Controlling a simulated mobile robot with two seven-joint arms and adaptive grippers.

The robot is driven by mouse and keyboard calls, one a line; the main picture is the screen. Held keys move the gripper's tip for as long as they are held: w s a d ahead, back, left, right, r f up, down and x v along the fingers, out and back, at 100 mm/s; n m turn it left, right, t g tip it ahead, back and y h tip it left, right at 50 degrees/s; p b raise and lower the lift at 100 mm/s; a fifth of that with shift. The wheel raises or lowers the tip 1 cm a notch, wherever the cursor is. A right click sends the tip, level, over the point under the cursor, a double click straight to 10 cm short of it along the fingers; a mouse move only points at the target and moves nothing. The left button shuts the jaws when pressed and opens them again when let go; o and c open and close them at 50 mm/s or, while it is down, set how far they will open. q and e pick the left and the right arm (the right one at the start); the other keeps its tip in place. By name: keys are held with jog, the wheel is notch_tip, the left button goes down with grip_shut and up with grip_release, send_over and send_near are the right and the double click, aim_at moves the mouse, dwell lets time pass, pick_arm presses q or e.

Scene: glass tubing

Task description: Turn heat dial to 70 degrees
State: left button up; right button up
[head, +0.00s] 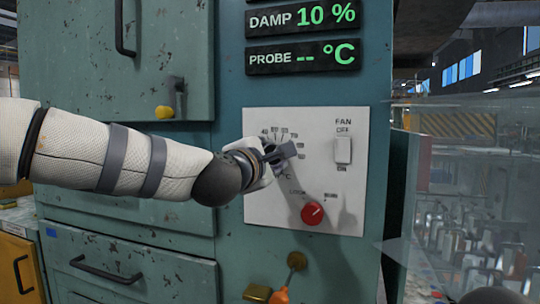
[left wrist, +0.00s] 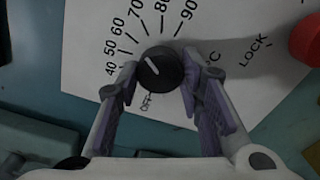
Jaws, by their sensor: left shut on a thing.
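The heat dial (left wrist: 161,70) is a round black knob on a white panel (head: 258,208). My left gripper (left wrist: 158,82) is shut on the dial, with one finger on each side of it. In the head view the gripper (head: 279,155) covers the dial. The dial's white pointer line slants up and left, roughly toward the 50 to 60 part of the scale. The printed numbers run from 40 at left round to 90 at upper right, with OFF below left.
A red LOCK knob (head: 312,214) sits below right of the dial, turned away from the gripper. A white FAN switch (head: 343,150) is at upper right. A clear pane stands at right.

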pick_arm(q)
jog(key=shift+m, duration=1)
jog(key=o, duration=1.2)
jog(key=shift+c, duration=0.2)
jog(key=v, duration=1.2)
